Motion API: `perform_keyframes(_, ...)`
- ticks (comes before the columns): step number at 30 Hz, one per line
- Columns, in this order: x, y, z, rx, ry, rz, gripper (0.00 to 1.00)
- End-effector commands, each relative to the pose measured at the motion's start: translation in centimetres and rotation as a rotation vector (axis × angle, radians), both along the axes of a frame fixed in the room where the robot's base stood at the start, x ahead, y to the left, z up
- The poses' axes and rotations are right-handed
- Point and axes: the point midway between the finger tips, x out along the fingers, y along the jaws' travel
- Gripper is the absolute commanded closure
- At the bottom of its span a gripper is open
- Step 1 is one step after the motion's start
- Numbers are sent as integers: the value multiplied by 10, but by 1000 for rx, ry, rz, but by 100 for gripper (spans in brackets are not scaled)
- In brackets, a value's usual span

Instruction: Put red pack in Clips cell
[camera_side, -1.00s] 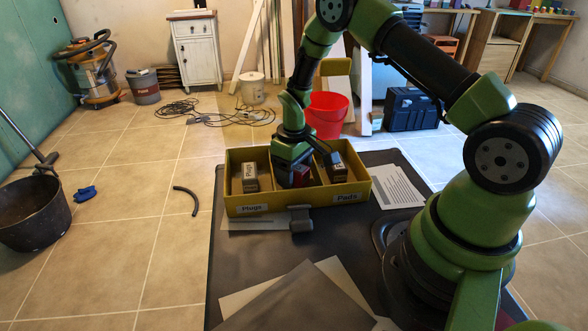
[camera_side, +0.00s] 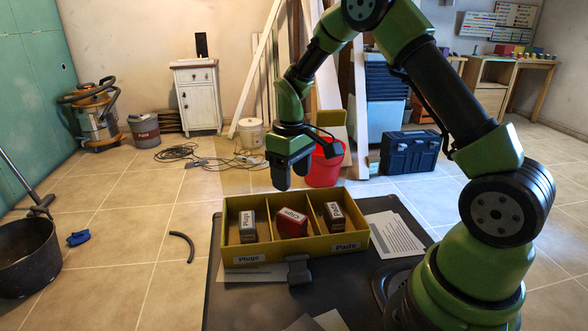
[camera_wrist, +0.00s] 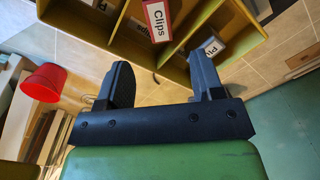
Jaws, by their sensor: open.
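The red pack (camera_side: 291,222) has a white face reading Clips and sits in the middle cell of the yellow three-cell tray (camera_side: 297,247). It looks a little tilted there. It also shows in the wrist view (camera_wrist: 156,20), beyond the fingers and near the top edge. My gripper (camera_side: 291,180) is raised above the tray, apart from the red pack. Its two fingers are spread with nothing between them in the wrist view (camera_wrist: 162,80). The middle cell's front label is not visible; a grey buckle-like piece stands before that part of the tray.
A Plugs pack (camera_side: 248,226) is in the left cell and a Pads pack (camera_side: 334,215) in the right cell. The grey buckle-like piece (camera_side: 298,269) is at the tray's front. Paper sheets (camera_side: 394,238) lie right of the tray. A red bucket (camera_side: 325,165) stands behind.

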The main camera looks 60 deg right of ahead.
Motion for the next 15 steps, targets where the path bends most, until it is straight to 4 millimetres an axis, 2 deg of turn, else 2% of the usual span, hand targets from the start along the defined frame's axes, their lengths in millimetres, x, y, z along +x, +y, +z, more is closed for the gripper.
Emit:
perform_keyframes(5,-3,7,23,-1,-33,-14,39)
perform_keyframes(8,-10,19,54,3,-92,-46,39)
perform_keyframes(12,-38,45,108,28,-209,-114,39)
perform_keyframes(15,-65,63,138,59,-290,-163,39)
